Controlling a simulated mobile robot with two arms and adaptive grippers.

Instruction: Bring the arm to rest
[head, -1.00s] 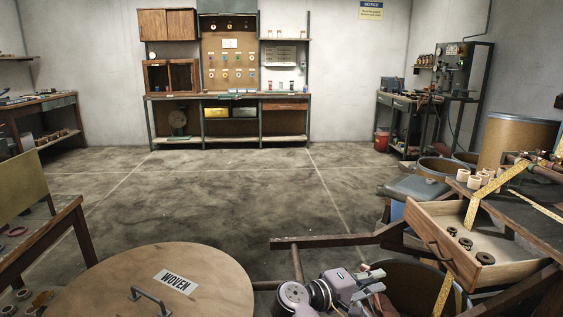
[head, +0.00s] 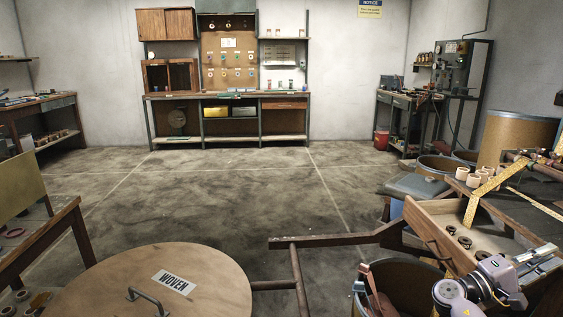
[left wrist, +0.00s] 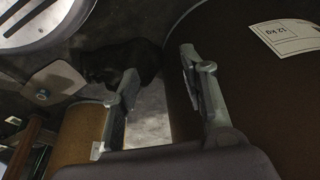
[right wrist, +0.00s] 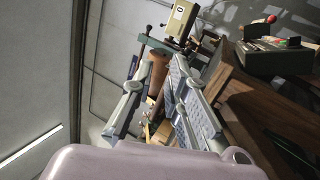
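My right gripper (head: 538,268) is at the lower right of the head view, in front of the wooden drawer (head: 425,232). In the right wrist view (right wrist: 158,95) its fingers are apart with no object held; a brown rod-like thing shows behind the gap. My left gripper is outside the head view. In the left wrist view (left wrist: 163,100) its fingers are apart and the gap is empty, beside a large dark drum (left wrist: 260,90) with a "12 kg" label.
A yellow tape strip (head: 480,200) hangs into the drawer, near pale spools (head: 475,181) and dark rings (head: 464,242). A round lid marked WOVEN (head: 215,275) is at the lower left. An open drum (head: 400,268) stands below a brown rail (head: 330,240). The middle floor is clear.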

